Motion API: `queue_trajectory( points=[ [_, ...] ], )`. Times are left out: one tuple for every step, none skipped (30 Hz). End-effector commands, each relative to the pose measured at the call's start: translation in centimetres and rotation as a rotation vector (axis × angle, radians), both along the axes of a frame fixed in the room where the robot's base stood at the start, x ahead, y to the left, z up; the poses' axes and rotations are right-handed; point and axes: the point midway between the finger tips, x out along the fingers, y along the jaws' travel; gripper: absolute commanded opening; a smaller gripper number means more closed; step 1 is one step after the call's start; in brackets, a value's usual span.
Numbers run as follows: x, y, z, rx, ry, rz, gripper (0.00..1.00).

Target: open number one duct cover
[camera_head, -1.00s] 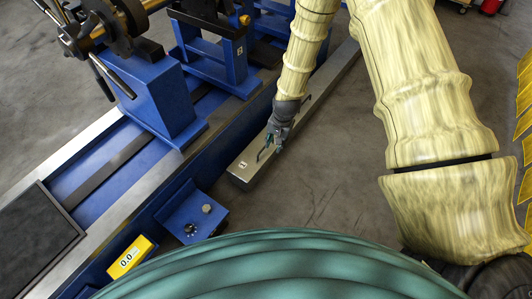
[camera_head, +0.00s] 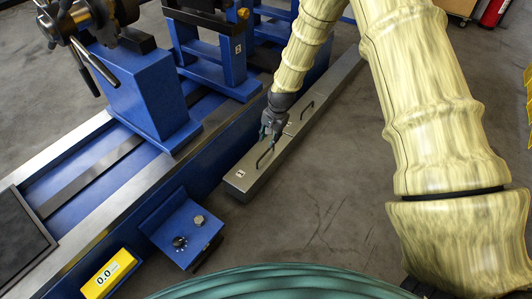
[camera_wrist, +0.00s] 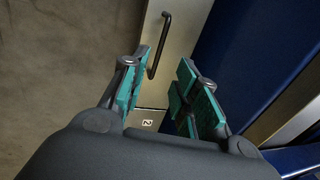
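The duct (camera_head: 256,176) is a long grey metal box on the floor beside the blue machine. Its near cover has a dark handle (camera_head: 265,156) and a small white label (camera_head: 240,173), too small to read. Another handle (camera_head: 307,111) is farther along. My gripper (camera_head: 267,139) is above the duct, near the far end of the near handle. In the wrist view my gripper (camera_wrist: 156,95) is open and empty. A handle (camera_wrist: 158,46) shows beyond its fingertips, apart from them. A label reading 2 (camera_wrist: 147,123) shows between the fingers.
The blue machine (camera_head: 145,92) runs along the duct's left side. Grey floor (camera_head: 325,190) is clear right of the duct.

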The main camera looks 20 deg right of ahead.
Motion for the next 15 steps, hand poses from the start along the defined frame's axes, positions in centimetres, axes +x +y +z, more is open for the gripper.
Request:
queue_trajectory(
  points=[
    [0.0, 0.1, -1.0, 0.0, 0.001, 0.0, 0.3],
    [0.1, 0.1, -1.4, 0.0, 0.001, 0.0, 0.3],
    [0.2, 0.2, -2.0, 0.0, 0.001, 0.0, 0.3],
    [0.2, 0.2, -2.5, 0.0, 0.001, 0.0, 0.3],
    [0.3, 0.3, -2.9, -0.001, 0.001, 0.0, 0.3],
    [0.4, 0.4, -3.5, -0.001, 0.001, 0.0, 0.3],
    [0.5, 0.4, -4.0, 0.0, 0.002, -0.001, 0.3],
    [0.5, 0.5, -4.5, 0.0, 0.002, -0.001, 0.3],
    [0.6, 0.6, -5.2, 0.0, 0.001, 0.0, 0.3],
    [0.7, 0.6, -5.7, 0.0, 0.001, 0.0, 0.3],
    [0.8, 0.7, -6.1, 0.0, 0.001, 0.001, 0.3],
    [0.9, 0.8, -6.7, 0.001, 0.0, 0.001, 0.3],
    [1.0, 0.8, -7.1, 0.001, 0.0, 0.001, 0.3],
    [1.1, 0.9, -7.5, 0.001, 0.0, 0.001, 0.3],
    [1.1, 1.0, -8.0, 0.001, 0.0, 0.001, 0.3]
  ],
)
